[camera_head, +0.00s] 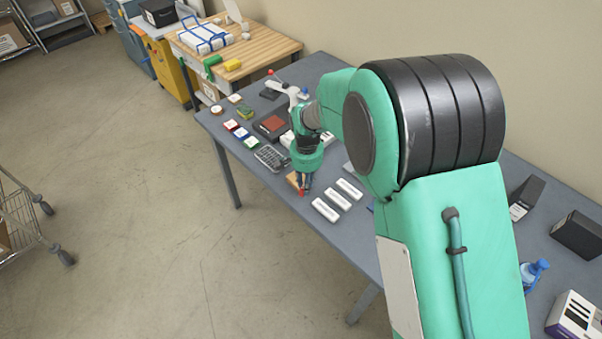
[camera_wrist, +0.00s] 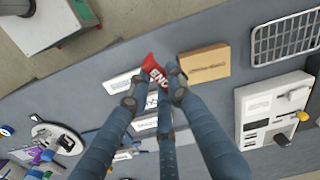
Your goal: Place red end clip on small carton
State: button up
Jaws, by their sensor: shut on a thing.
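The red end clip (camera_wrist: 154,70), with white "END" lettering, is held between the fingertips of my gripper (camera_wrist: 156,88) in the wrist view. In the head view it is a small red spot (camera_head: 301,192) under my gripper (camera_head: 303,179). The small brown carton (camera_wrist: 205,65) lies on the grey table just right of the clip in the wrist view. In the head view the carton (camera_head: 291,180) is partly hidden behind my gripper. The clip looks beside the carton's edge rather than over it; its height above the table is hard to tell.
White labelled blocks (camera_head: 338,200) lie right of the gripper on the grey table (camera_head: 235,150). A wire tray (camera_head: 271,158) and small coloured boxes (camera_head: 240,131) lie to the left. A wooden bench (camera_head: 265,47) stands behind. The table's front edge is close by.

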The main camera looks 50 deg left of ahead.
jog(key=w+a, duration=0.1)
jog(key=a, duration=0.1)
jog(key=w+a, duration=0.2)
jog(key=a, duration=0.1)
jog(key=w+a, duration=0.1)
jog(key=a, duration=0.1)
jog(key=shift+w+a+f+b, duration=0.2)
jog(key=shift+w+f+b, duration=0.1)
jog(key=shift+w+f, duration=0.1)
jog(key=shift+f+b, duration=0.3)
jog(key=shift+f, duration=1.45)
jog(key=shift+f, duration=0.15)
jog(key=o, duration=0.9)
jog(key=shift+c, duration=0.2)
notch_tip(320, 180, up, 12)
jog(key=p, duration=0.1)
jog(key=shift+p, duration=0.3)
